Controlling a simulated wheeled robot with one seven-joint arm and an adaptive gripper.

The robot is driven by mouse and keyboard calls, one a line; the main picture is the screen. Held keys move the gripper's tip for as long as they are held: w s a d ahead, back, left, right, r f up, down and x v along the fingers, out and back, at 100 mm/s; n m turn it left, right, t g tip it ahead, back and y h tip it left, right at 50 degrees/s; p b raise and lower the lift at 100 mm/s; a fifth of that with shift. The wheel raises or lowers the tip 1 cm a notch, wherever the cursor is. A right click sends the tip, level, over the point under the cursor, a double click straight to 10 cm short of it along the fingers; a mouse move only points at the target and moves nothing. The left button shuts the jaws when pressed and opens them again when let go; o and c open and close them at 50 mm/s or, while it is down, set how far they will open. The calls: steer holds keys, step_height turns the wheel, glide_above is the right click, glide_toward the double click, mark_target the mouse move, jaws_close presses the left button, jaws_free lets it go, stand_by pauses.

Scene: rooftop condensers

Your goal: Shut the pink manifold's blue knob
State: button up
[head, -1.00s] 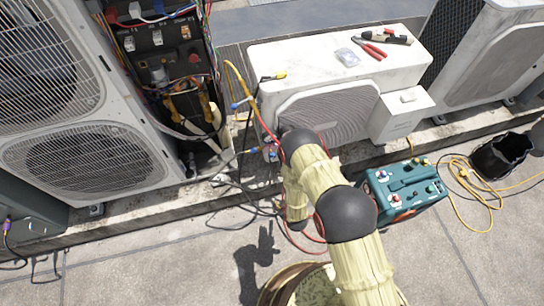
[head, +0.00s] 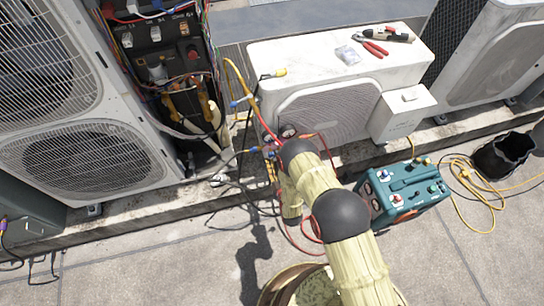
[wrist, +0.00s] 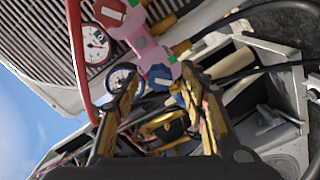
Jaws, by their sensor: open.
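The pink manifold (wrist: 148,47) shows in the wrist view with a red knob (wrist: 108,12) at its upper end and a blue knob (wrist: 159,77) lower down. A red-marked gauge (wrist: 96,44) and a blue-marked gauge (wrist: 122,78) sit on its left side. My gripper (wrist: 158,80) is open, its two fingers on either side of the blue knob in the picture. I cannot tell whether they touch it. In the head view the manifold (head: 270,153) is small, in front of the white condenser and partly hidden by my arm.
The white condenser (head: 330,110) stands behind, with pliers (head: 374,49) on top. An opened unit with wiring (head: 165,60) stands at left. A teal machine (head: 405,190) is right of my arm. Hoses and cables (head: 245,185) run around the manifold.

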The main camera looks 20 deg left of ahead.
steer(key=shift+b+x, duration=0.3)
steer(key=shift+x, duration=1.05)
steer(key=shift+c, duration=0.9)
jaws_close()
